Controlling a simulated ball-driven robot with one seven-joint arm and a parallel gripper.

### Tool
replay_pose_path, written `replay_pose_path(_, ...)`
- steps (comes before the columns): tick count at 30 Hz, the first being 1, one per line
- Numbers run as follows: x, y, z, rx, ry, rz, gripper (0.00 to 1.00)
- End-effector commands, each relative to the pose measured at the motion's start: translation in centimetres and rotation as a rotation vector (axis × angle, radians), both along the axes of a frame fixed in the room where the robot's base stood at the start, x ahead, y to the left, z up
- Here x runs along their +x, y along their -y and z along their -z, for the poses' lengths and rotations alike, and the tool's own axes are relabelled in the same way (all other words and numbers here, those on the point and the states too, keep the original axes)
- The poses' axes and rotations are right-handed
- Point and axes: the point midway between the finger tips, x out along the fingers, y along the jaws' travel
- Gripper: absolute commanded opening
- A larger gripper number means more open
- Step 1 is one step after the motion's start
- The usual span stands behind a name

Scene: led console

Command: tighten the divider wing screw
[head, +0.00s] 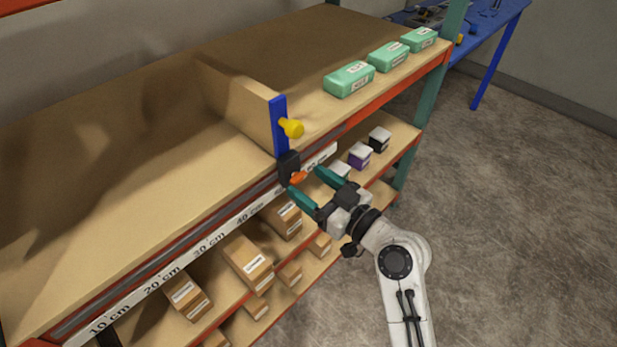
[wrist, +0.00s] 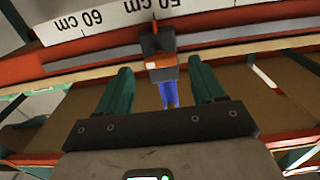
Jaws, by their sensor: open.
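The orange wing screw (head: 299,177) sits on the front of a black clamp block (head: 287,165) at the shelf's front rail. The block is at the foot of the upright wooden divider (head: 238,98), which has a blue front strip (head: 279,125) and a yellow knob (head: 292,127). My gripper (head: 306,181) is open, its two teal fingers pointing at the block.
A white ruler strip (head: 205,247) runs along the shelf's front edge. Green boxes (head: 349,79) stand on the shelf at right. Cardboard boxes (head: 248,262) and small white-topped boxes (head: 360,155) sit on lower shelves. The upper board left of the divider is bare.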

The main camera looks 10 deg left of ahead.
Motion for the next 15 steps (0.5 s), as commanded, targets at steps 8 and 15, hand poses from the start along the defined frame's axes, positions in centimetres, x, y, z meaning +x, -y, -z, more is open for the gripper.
replay_pose_path(8, 0.74, -1.07, 0.00, 0.000, 0.000, -0.001, 0.68)
replay_pose_path(15, 0.73, -1.04, 0.03, 0.000, 0.000, -0.001, 0.63)
